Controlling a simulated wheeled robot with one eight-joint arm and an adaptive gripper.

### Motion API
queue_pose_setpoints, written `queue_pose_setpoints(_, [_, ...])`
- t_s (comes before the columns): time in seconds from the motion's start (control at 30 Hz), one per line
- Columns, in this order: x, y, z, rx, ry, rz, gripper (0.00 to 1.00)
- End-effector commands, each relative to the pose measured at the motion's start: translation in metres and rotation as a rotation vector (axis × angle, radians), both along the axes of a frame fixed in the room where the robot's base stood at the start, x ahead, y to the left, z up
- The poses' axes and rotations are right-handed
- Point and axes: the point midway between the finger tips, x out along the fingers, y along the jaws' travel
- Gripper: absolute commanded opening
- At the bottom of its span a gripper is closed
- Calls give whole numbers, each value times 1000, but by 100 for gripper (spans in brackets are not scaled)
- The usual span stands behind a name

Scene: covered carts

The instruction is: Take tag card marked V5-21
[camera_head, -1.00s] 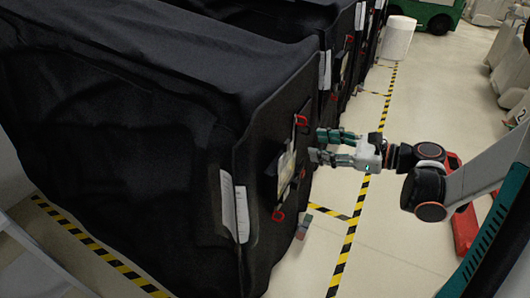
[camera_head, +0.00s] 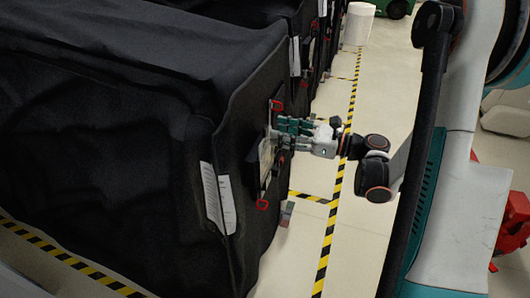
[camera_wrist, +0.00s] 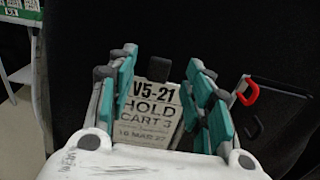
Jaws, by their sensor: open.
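The tag card (camera_wrist: 150,112) is pale with dark print reading V5-21, HOLD, CART 3. It is upright against the black cart cover in the wrist view, with a dark clip-like piece at its top. In the head view the card (camera_head: 266,158) shows on the cart's side face, partly hidden by my fingers. My gripper (camera_wrist: 163,75) is open, with teal-padded fingers on the left and right of the card. In the head view my gripper (camera_head: 279,132) reaches the cart face from the right. I cannot tell whether the fingers touch the card.
The black covered cart (camera_head: 110,130) fills the left. Red hooks (camera_head: 262,205) sit on its face; one red hook (camera_wrist: 249,92) is right of my fingers. White sheets (camera_head: 218,198) hang near its corner. More covered carts stand behind. The floor aisle (camera_head: 325,170) is open.

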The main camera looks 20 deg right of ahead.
Motion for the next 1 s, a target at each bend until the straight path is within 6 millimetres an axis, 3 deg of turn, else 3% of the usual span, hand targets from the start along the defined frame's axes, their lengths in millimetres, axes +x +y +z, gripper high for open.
queue_pose_setpoints(0.43, [29, 39, -1, -1, -1, 2, 47])
queue_pose_setpoints(0.77, [33, 44, 0, -1, -1, -1, 47])
queue_pose_setpoints(0.93, [33, 44, 0, -1, -1, -1, 8])
queue_pose_setpoints(1.0, [33, 44, 0, -1, -1, -1, 4])
